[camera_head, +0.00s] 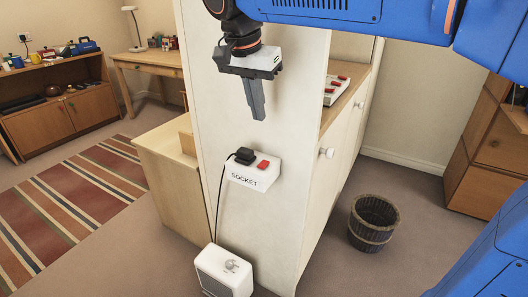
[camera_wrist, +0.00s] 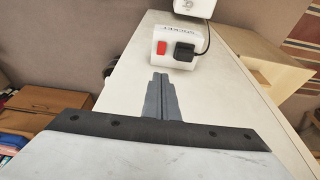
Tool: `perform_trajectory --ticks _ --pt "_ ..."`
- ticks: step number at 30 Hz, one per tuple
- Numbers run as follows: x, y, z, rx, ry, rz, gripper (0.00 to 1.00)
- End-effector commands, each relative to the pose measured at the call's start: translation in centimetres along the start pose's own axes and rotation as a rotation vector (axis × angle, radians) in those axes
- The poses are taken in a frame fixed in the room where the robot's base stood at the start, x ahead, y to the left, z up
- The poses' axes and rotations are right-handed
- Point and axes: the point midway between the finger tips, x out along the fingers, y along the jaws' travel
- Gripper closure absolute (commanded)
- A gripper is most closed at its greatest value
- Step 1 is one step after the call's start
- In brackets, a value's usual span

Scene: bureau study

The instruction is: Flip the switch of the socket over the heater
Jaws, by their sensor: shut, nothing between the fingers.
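A white socket box (camera_head: 252,182) marked SOCKET is fixed to the end face of a cream cabinet. A red switch (camera_head: 263,165) sits on its top right, beside a black plug (camera_head: 244,155) whose cable runs down to a white heater (camera_head: 225,272) on the floor. My gripper (camera_head: 258,112) is shut and empty, pointing down above the socket, apart from it. In the wrist view, my gripper's fingertips (camera_wrist: 160,78) are together just short of the socket box (camera_wrist: 172,36). The red switch (camera_wrist: 161,47) and black plug (camera_wrist: 184,51) are both uncovered there.
The cream cabinet (camera_head: 305,190) has a wooden ledge carrying a white panel with red switches (camera_head: 335,88). A wooden drawer unit (camera_head: 165,175) is left of the cabinet. Open floor lies at left around a striped rug (camera_head: 75,205).

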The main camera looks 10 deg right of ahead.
Motion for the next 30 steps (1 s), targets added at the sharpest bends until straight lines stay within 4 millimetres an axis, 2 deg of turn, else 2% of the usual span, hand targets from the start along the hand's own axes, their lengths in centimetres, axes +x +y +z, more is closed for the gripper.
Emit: perform_trajectory --ticks 7,11,27,30 --pt "0.2 0.0 0.0 0.000 -0.001 0.000 1.00" --pt "1.4 0.1 0.0 0.000 -0.001 0.003 1.00" --pt "10.5 0.1 0.0 -0.001 -0.002 0.003 1.00" --pt "11.8 0.1 0.5 -0.003 -0.002 0.003 1.00"
